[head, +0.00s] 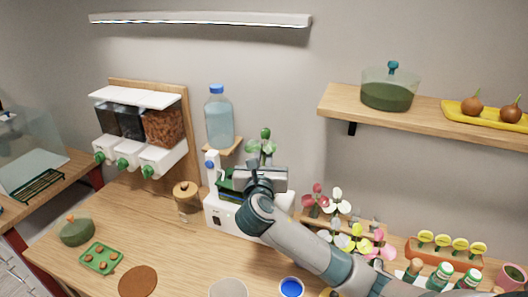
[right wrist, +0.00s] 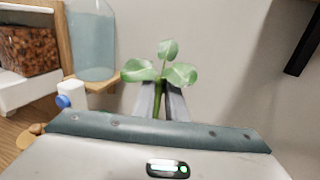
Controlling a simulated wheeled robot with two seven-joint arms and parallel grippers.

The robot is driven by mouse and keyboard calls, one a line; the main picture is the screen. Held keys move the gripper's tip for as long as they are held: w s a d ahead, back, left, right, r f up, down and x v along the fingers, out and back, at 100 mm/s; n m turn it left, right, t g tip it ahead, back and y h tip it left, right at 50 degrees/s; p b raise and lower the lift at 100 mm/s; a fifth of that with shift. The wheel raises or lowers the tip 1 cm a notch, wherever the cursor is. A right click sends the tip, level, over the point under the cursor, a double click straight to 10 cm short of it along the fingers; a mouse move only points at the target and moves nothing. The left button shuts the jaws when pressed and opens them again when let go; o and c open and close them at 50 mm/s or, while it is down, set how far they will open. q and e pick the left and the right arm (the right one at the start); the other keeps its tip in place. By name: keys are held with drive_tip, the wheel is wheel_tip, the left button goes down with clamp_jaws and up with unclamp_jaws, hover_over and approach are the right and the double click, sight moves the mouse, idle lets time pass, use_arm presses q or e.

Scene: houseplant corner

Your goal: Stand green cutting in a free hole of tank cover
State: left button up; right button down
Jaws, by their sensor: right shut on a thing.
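The green cutting (head: 262,147) stands upright in my right gripper (head: 261,168), leaves up. In the right wrist view its stem is between the two fingers and three broad leaves (right wrist: 168,74) spread above them. The right gripper is shut on the stem. In the head view it is over or in front of a white box (head: 221,221) with a dark green part on top, which looks like the tank. My gripper and arm hide most of the top, so I cannot see the cover's holes. My left gripper is not in view.
A water bottle (head: 219,120) stands on a small wooden ledge behind the box. A cork-lidded jar (head: 187,199) is to its left. Potted-looking flowers (head: 340,207) stand close to the right. A blue-filled cup (head: 291,288) is in front. A wooden shelf (head: 340,106) hangs at upper right.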

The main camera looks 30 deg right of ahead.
drive_tip(key=shift+p, duration=0.6)
idle(0.7)
drive_tip(key=shift+f+b, duration=0.65)
drive_tip(key=shift+f, duration=1.75)
idle(0.7)
drive_tip(key=c, duration=1.3)
unclamp_jaws()
drive_tip(key=shift+r, duration=0.15)
drive_tip(key=shift+r+p, duration=3.4)
drive_tip(key=shift+p, duration=1)
drive_tip(key=shift+f, duration=0.1)
